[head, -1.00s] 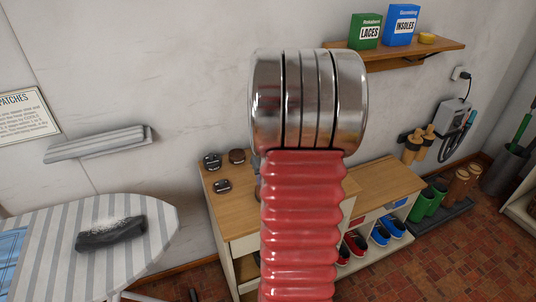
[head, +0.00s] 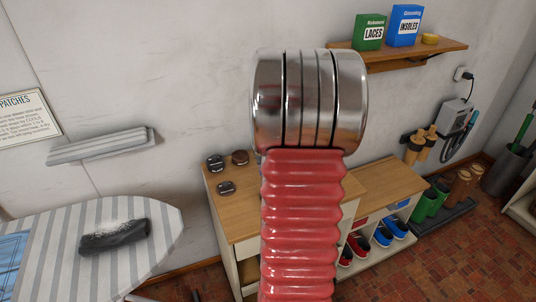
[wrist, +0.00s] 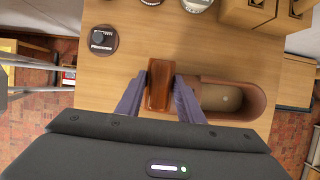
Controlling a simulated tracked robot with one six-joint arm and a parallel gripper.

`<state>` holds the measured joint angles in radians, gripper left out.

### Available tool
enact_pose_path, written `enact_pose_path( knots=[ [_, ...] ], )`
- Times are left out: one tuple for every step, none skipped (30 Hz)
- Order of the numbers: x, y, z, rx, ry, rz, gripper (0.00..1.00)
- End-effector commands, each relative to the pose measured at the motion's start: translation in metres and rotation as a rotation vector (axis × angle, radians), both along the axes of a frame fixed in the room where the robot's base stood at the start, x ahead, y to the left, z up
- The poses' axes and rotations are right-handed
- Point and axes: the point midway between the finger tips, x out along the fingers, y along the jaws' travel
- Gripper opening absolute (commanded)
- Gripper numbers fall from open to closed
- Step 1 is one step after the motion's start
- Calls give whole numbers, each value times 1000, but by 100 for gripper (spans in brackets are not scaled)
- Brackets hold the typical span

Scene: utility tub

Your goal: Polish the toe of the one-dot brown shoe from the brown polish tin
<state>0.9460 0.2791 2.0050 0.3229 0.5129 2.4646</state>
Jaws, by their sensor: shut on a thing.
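My gripper (wrist: 160,97) is shut on a brown wooden block (wrist: 159,86) in the wrist view, over the wooden bench top. I cannot see the block's underside. A brown shoe (wrist: 262,98) with a tan insole lies just right of the block; its left end, toward my gripper, is hidden. No dot marks show on it. A round tin (wrist: 103,40) with a dark top lies left and farther up in the wrist view. In the head view a brownish tin (head: 240,157) sits beside two dark tins (head: 215,163). My gripper is hidden there behind my arm.
Two more round things are cut by the wrist view's top edge, next to a wooden box (wrist: 250,12). A striped ironing board (head: 160,215) with a dark item stands left in the head view. Shoes fill cubbies (head: 382,238) below the bench. A shelf (head: 400,54) hangs above.

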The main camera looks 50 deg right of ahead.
Motion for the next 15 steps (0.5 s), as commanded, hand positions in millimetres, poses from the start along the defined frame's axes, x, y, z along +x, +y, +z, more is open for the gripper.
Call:
enact_pose_path(
  knots=[
    [2, 3, 3, 2, 2, 7, 10],
    [3, 3, 6, 1, 2, 9, 10],
    [4, 4, 10, 1, 2, 11, 10],
    [4, 4, 12, 2, 1, 11, 10],
    [5, 5, 15, 2, 1, 12, 10],
    [6, 5, 19, 2, 1, 13, 10],
    [6, 5, 21, 1, 1, 14, 10],
    [6, 5, 24, 2, 1, 16, 10],
    [7, 6, 28, 1, 2, 17, 10],
    [7, 6, 30, 1, 2, 17, 10],
    [7, 6, 33, 1, 2, 18, 10],
    [7, 7, 37, 1, 2, 18, 10],
    [8, 7, 39, 1, 2, 20, 10],
    [8, 7, 42, 3, 2, 20, 10],
    [9, 7, 45, 2, 1, 21, 10]
  ],
)
